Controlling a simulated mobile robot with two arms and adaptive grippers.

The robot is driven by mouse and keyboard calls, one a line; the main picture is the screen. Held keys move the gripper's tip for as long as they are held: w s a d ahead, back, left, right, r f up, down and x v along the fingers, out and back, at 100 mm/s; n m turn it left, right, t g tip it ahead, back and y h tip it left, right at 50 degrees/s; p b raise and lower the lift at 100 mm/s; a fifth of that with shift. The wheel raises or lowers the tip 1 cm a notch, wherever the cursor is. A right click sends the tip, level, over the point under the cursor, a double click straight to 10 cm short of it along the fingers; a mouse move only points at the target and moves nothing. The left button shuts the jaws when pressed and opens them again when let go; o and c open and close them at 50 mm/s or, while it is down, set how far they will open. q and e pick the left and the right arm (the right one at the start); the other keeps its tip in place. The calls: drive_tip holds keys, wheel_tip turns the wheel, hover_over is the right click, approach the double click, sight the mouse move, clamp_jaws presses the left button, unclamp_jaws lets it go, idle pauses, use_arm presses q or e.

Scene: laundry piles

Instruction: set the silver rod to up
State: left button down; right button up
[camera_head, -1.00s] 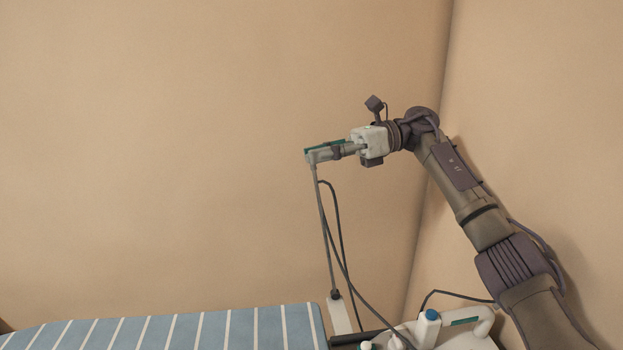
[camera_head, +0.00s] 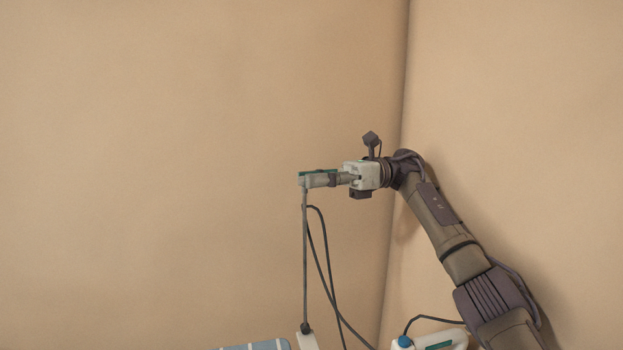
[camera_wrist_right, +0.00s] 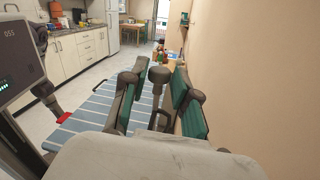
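The silver rod (camera_head: 305,260) is thin and stands about upright in the head view, its foot in a dark knob on a pale mount. My right gripper (camera_head: 306,180) is level at the rod's top. In the right wrist view its teal-padded fingers (camera_wrist_right: 160,85) stand on both sides of a grey round knob (camera_wrist_right: 159,75), the rod's top end, with little gap. It appears shut on it. A dark part with a red tip at the left of the wrist view looks like my left gripper (camera_wrist_right: 62,118); its fingers are too small to read.
A blue-and-white striped board (camera_wrist_right: 85,120) lies below. Dark cables (camera_head: 330,270) hang by the rod. A wall corner is close behind my right arm. Kitchen cabinets (camera_wrist_right: 75,60) are farther off.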

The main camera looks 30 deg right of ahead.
drive_tip(key=shift+o, duration=1)
drive_tip(key=shift+d, duration=0.2)
wheel_tip(320, 180, up, 10)
drive_tip(key=shift+s+d, duration=0.1)
